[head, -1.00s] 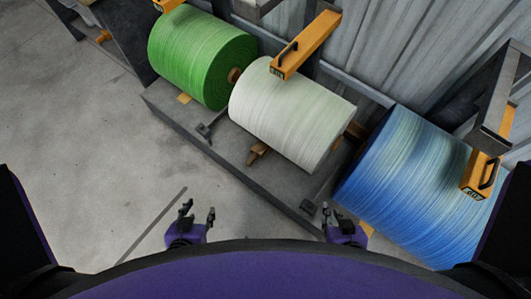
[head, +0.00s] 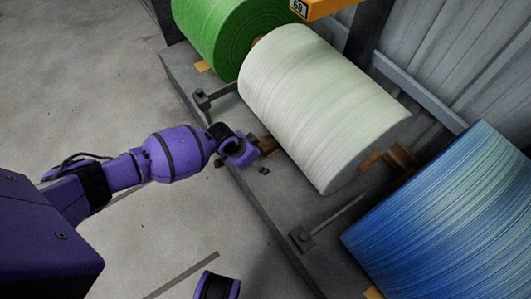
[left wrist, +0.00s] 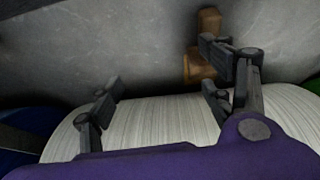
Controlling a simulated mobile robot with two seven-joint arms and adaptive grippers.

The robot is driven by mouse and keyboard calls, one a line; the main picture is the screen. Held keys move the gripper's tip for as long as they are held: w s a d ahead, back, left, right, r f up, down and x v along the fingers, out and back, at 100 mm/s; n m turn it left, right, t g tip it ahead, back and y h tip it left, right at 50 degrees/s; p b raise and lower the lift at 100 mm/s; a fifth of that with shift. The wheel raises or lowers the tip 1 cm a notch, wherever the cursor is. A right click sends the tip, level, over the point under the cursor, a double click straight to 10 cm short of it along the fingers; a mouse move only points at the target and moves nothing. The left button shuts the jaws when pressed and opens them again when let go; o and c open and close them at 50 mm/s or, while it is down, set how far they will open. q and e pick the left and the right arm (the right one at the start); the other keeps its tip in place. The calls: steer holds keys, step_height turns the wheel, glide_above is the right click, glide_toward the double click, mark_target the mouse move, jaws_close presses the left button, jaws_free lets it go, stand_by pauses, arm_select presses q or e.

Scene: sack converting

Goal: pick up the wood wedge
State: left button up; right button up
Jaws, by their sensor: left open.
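The wood wedge (head: 267,145) is a small brown block on the grey rack base beside the lower edge of the white roll (head: 320,105). My left gripper (head: 256,160) is at it in the head view and hides part of it. In the left wrist view the wedge (left wrist: 207,38) is at the top, partly behind the right-hand finger. My left gripper (left wrist: 160,80) is open, with nothing between its fingers. I cannot tell whether a finger touches the wedge. My right gripper is not in view.
A green roll (head: 225,35) and a blue roll (head: 450,225) flank the white one. Grey brackets (head: 302,238) stand on the rack base (head: 270,205). An orange arm (head: 325,6) hangs above. The concrete floor at left (head: 80,80) is clear.

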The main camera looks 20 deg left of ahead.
arm_select(q)
steer(key=b, duration=0.3)
glide_above(262, 144)
steer(key=s+a, duration=0.2)
steer(key=s, duration=0.1)
steer(key=shift+w+d+f+y, duration=0.15)
steer(key=shift+w+f+y, duration=0.15)
steer(key=shift+f, duration=0.1)
steer(key=shift+w+f, duration=0.1)
steer(key=shift+w, duration=0.2)
steer(key=shift+b+x, duration=0.7)
steer(key=shift+x, duration=0.45)
steer(key=b+x, duration=0.2)
steer(key=x, duration=0.2)
steer(key=shift+d+f+b, duration=0.1)
steer(key=shift+f+b, duration=0.2)
steer(key=shift+b, duration=0.05)
steer(key=shift+w, duration=0.1)
steer(key=shift+r, duration=0.1)
steer(key=c, duration=1.4)
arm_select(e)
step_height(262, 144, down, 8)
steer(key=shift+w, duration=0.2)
